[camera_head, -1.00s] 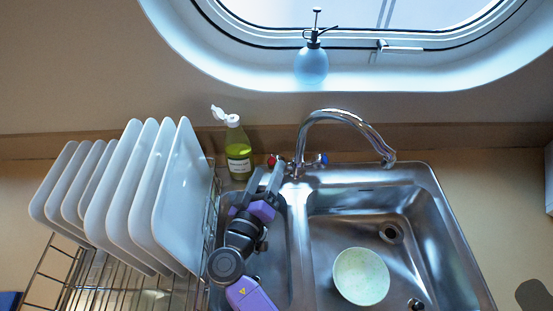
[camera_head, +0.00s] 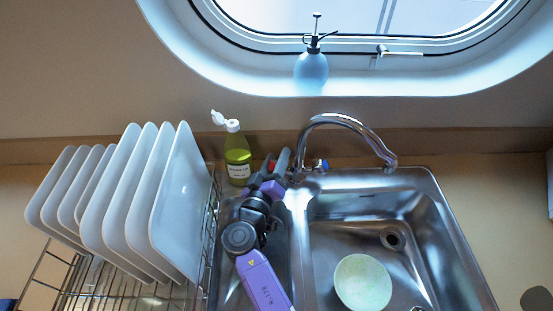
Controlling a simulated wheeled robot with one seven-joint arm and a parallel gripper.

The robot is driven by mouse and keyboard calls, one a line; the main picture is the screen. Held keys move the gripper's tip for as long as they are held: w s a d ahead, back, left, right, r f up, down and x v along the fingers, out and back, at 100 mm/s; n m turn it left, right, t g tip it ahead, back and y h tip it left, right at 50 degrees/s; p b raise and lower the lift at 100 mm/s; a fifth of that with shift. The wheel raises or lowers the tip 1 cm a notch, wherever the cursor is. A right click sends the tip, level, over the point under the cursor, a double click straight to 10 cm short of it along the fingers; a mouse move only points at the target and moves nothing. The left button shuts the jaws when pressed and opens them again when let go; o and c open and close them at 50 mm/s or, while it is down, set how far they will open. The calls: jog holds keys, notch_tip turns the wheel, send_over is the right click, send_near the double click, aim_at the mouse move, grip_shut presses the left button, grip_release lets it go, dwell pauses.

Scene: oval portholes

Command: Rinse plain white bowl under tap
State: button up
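The bowl (camera_head: 362,282) lies in the right sink basin at the front, upright. It looks pale with a faint green-yellow tint, and I see nothing in it. The chrome tap (camera_head: 345,120) arches over the right basin, its spout end behind the bowl. No water shows. The tap has a red-marked handle (camera_head: 271,165) on the left and a blue-marked handle (camera_head: 322,165) on the right. My gripper (camera_head: 277,163) is at the red handle, fingers apart with the red between or just behind them. I cannot tell whether they touch it.
A dish rack (camera_head: 92,285) with several white plates (camera_head: 180,200) stands left of the sink. A green soap bottle (camera_head: 237,155) stands close left of my gripper. A blue spray bottle (camera_head: 310,68) is on the porthole sill. The right basin (camera_head: 425,250) has free room around the bowl.

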grip_shut()
jog(key=shift+d+r+n+y+p, duration=0.15)
jog(key=shift+n+y+p, duration=0.15)
jog(key=shift+p, duration=0.4)
jog(key=n+y+p, duration=0.1)
jog(key=p, duration=0.1)
jog(key=shift+g+p, duration=0.3)
jog(key=shift+g, duration=0.1)
jog(key=shift+a+f+n+g+y+p, duration=0.2)
jog(key=shift+f+n+g+y+p, duration=0.15)
jog(key=shift+n+y, duration=0.4)
jog(key=shift+a+f+n+g+y+p, duration=0.15)
jog(key=shift+f+n+g+y+p, duration=0.2)
jog(key=shift+n+y, duration=0.4)
jog(key=shift+a+r, duration=0.1)
jog(key=shift+a+n+y, duration=0.1)
jog(key=shift+n+y, duration=0.2)
jog(key=o, duration=0.5)
grip_release()
jog(key=shift+o, duration=0.2)
